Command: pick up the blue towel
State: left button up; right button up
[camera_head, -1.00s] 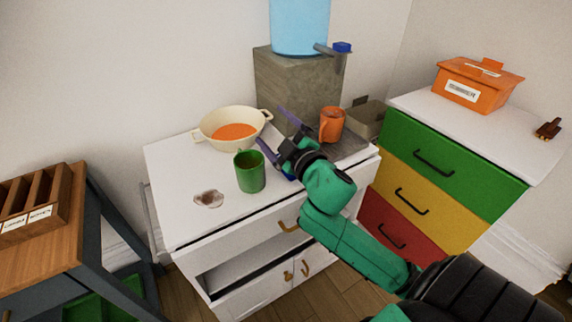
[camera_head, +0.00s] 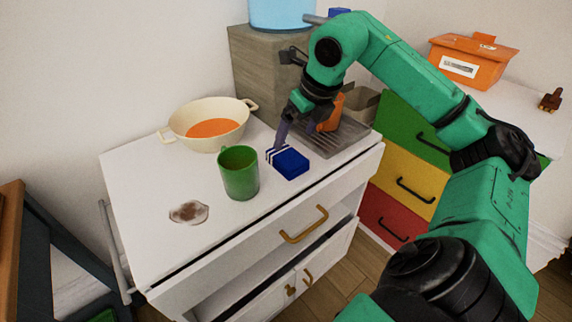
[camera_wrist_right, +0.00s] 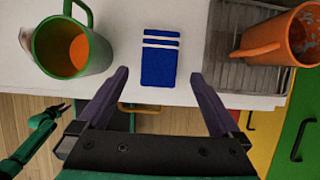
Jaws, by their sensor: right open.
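The blue towel (camera_head: 289,163) is a small folded block with white stripes, lying flat on the white cabinet top (camera_head: 150,165). It also shows in the right wrist view (camera_wrist_right: 159,60), just beyond and between the fingertips. My right gripper (camera_head: 296,132) is above and just behind the towel, pointing down at it. Its two purple fingers (camera_wrist_right: 160,85) are spread apart with nothing between them. The fingers appear not to touch the towel. My left gripper is not clearly identifiable in the head view.
A green mug (camera_head: 239,172) stands left of the towel. An orange mug (camera_head: 331,112) stands on a grey drain tray (camera_head: 345,138) to the right.

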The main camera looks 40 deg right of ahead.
aim_at(288, 155)
jog(key=b+x, duration=0.1)
jog(key=x, duration=0.6)
jog(key=shift+s+f, duration=0.1)
jog(key=shift+f, duration=0.25)
pick_arm(q)
jog(key=w, duration=0.3)
jog(key=shift+d+r, duration=0.2)
jog(key=shift+d, duration=0.15)
jog(key=shift+f, duration=0.25)
pick_arm(e)
jog(key=shift+f, duration=0.25)
